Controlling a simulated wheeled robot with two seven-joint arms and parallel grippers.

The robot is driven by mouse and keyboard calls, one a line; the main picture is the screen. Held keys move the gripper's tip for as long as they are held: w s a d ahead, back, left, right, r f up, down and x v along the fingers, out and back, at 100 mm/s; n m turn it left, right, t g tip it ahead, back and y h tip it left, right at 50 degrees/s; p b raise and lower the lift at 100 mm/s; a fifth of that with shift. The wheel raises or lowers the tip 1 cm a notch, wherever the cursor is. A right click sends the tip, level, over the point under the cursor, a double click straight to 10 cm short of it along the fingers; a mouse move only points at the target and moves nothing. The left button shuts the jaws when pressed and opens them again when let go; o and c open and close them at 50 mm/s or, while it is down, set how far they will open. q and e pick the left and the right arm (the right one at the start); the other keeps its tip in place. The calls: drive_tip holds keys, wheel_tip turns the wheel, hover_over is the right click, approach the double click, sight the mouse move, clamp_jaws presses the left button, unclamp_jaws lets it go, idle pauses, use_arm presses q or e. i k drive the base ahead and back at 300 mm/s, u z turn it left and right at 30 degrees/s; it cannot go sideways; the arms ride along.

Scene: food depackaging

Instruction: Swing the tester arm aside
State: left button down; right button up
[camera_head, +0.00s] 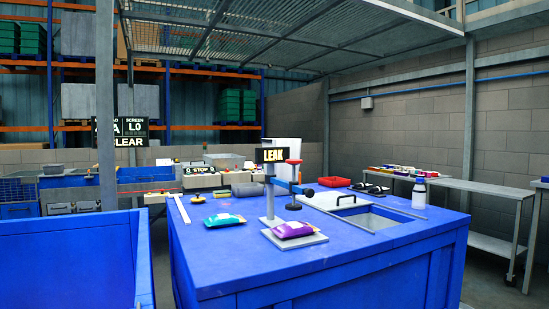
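Neither of my grippers is in view.
A teal packet (224,220) lies left of the tester. Behind and right are a red tray (334,182), a dark cylinder (305,192), a lidded bench opening (369,219) and a blue-capped bottle (419,194). A blue bin (70,260) fills the lower left. The bench front is clear.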

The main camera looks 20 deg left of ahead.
sight(294, 188)
drive_tip(key=z, duration=0.55)
drive_tip(key=k, duration=0.6)
drive_tip(key=z, duration=0.65)
drive_tip(key=i, duration=0.9)
drive_tip(key=u, duration=1.15)
drive_tip(key=i, duration=0.45)
drive_tip(key=u, duration=0.45)
